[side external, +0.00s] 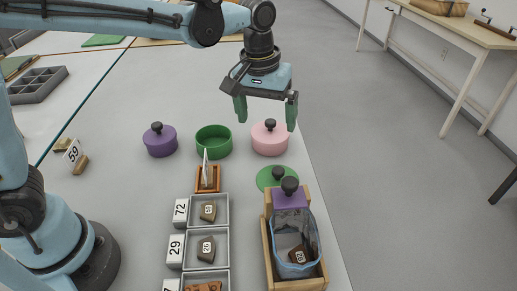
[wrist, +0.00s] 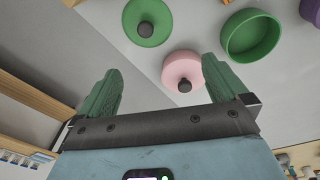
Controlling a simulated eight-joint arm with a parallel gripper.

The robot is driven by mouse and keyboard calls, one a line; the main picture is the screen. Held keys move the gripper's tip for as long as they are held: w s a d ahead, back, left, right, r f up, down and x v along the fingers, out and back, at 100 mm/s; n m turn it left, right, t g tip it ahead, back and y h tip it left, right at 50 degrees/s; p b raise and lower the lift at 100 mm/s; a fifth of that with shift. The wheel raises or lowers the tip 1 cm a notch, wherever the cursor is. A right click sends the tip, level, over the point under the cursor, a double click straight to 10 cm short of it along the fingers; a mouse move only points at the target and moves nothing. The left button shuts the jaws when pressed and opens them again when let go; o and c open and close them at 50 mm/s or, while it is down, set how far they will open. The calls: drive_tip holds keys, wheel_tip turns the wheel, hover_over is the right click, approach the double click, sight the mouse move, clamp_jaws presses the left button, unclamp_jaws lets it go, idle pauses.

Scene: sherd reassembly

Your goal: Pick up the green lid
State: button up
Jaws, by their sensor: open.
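The green lid (side external: 271,179) is a flat disc with a dark knob, lying on the table just behind the wooden box. It also shows in the wrist view (wrist: 140,30), at the top, beyond the fingers. My gripper (side external: 266,112) is open and empty, raised above the table near the pink lidded pot (side external: 270,140). In the wrist view its two green fingers (wrist: 155,88) are spread wide with nothing between them. The green lid lies apart from the gripper, nearer the side camera. An open green pot (side external: 213,142) stands left of the pink one.
A purple lidded pot (side external: 160,140) stands at left. In front are a wooden box (side external: 270,262) with a bag and purple piece, grey trays (side external: 222,250) with sherds, number cards, and a small wooden stand (side external: 200,182). The table's right edge is close to the lid.

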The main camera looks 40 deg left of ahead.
drive_tip(key=w+d+f+g, duration=0.1)
drive_tip(key=w+d+f, duration=0.1)
drive_tip(key=d, duration=0.1)
hover_over(278, 169)
drive_tip(key=shift+n, duration=0.4)
drive_tip(key=f, duration=0.5)
drive_tip(key=w+f, duration=0.1)
drive_tip(key=f, duration=0.1)
drive_tip(key=shift+d+f, duration=0.15)
drive_tip(key=shift+s+f, duration=0.2)
drive_tip(key=shift+f, duration=0.7)
drive_tip(key=shift+s+f, duration=0.15)
drive_tip(key=shift+f, duration=0.7)
drive_tip(key=shift+s+f, duration=0.2)
drive_tip(key=shift+f, duration=0.7)
drive_tip(key=shift+c, duration=0.5)
drive_tip(key=c, duration=1)
